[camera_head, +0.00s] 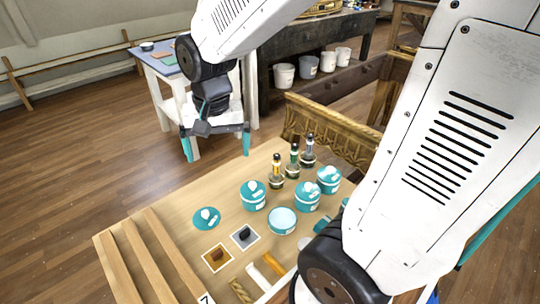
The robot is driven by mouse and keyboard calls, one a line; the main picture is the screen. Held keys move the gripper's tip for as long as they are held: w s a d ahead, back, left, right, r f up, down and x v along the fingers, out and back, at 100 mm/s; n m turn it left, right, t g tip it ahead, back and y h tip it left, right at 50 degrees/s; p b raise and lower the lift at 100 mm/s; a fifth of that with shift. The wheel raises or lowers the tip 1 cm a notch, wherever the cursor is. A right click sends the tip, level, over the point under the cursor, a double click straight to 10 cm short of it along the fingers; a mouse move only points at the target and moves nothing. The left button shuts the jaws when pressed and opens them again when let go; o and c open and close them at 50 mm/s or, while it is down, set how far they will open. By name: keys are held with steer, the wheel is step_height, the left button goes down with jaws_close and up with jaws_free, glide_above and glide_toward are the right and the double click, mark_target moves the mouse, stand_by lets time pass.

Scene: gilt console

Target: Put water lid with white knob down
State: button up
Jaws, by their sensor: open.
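A teal disc with a white drop-shaped mark or knob (207,218) lies flat on the wooden table, left of the jars. I cannot tell whether it is a lid or a printed spot. A teal jar with a pale, flat top (282,221) stands to its right. Other teal jars (253,196), (307,198) and (328,180) have teal tops with white shapes on them. My gripper (217,150) is open and empty, its two teal fingers wide apart. It is above and beyond the table's far left edge in the picture, apart from the jars.
Several dark-necked bottles (293,164) stand behind the jars. Two square sample cards (245,237) and small tools (266,272) lie in front. Wooden rails (150,262) line the table's left. A carved gilt piece (330,135) stands behind. My arm hides the table's right side.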

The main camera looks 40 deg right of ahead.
steer(key=s+r+n, duration=0.3)
steer(key=s, duration=0.5)
steer(key=s+r+n, duration=0.3)
steer(key=s, duration=0.5)
steer(key=shift+d+r, duration=0.4)
steer(key=shift+d, duration=0.05)
